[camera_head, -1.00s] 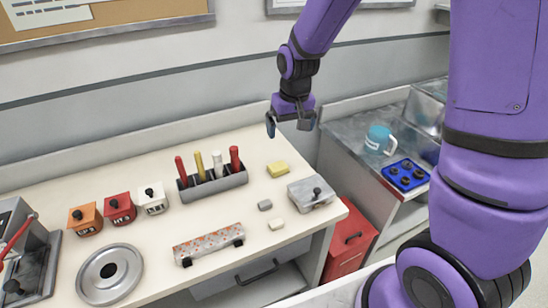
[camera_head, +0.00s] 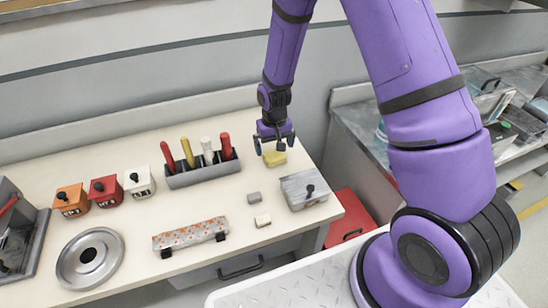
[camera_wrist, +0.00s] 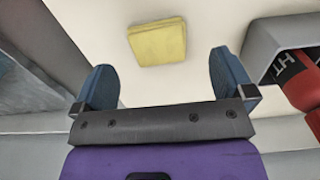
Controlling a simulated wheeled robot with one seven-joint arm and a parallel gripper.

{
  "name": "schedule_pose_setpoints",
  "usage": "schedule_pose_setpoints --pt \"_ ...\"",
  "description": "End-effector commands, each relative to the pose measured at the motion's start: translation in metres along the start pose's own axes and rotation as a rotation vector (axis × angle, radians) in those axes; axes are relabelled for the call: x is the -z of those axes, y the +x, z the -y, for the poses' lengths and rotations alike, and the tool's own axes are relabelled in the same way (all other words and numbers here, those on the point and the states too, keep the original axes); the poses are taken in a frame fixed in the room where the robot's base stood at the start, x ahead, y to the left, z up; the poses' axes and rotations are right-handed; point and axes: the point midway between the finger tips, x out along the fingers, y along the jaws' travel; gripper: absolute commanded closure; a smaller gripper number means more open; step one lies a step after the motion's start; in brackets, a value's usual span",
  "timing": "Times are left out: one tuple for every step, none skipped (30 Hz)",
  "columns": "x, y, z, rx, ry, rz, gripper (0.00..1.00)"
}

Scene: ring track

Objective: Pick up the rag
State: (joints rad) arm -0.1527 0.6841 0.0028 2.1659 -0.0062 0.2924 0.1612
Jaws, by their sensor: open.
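The rag is a folded yellow square (camera_head: 274,158) lying on the cream bench top, to the right of the tool rack. In the wrist view the rag (camera_wrist: 158,41) lies beyond my fingertips, about midway between them and apart from both. My gripper (camera_head: 274,148) is open and empty. It hangs above the rag in the head view and hides part of its far side. In the wrist view both blue fingers of my gripper (camera_wrist: 163,80) are spread wide.
A grey rack (camera_head: 203,173) with red, yellow and white handles stands left of the rag; its end shows in the wrist view (camera_wrist: 262,45). A lidded metal box (camera_head: 305,189) stands close in front. Two small blocks lie nearby, one grey (camera_head: 254,198), one cream (camera_head: 263,220).

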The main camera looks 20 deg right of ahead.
Motion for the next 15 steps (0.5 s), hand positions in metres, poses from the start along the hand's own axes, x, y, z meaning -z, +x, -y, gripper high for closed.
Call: schedule_pose_setpoints --pt "0.0 0.004 0.0 0.0 0.0 0.001 0.0" --pt "0.0 0.005 0.0 0.0 0.0 0.0 0.0" --pt "0.0 0.006 0.0 0.0 0.0 0.0 0.0" --pt "0.0 0.007 0.0 0.0 0.0 0.0 0.0" --pt "0.0 0.009 -0.001 0.0 0.0 0.0 0.0" --pt "-0.001 0.013 -0.001 0.0 0.0 0.001 0.0" --pt "-0.001 0.016 -0.001 0.0 0.0 0.002 0.0" --pt "-0.002 0.02 -0.002 0.0 0.0 0.003 0.0" --pt "-0.002 0.026 -0.003 0.0 0.0 0.002 0.0" --pt "-0.003 0.03 -0.003 0.0 0.0 0.002 0.0" --pt "-0.003 0.035 -0.004 0.0 0.0 0.003 0.0" --pt "-0.003 0.04 -0.004 0.0 0.0 0.002 0.0" --pt "-0.003 0.043 -0.004 0.0 0.0 0.001 0.0" --pt "-0.003 0.046 -0.004 0.0 0.0 0.001 0.0" --pt "-0.003 0.05 -0.004 0.0 0.0 0.001 0.0"
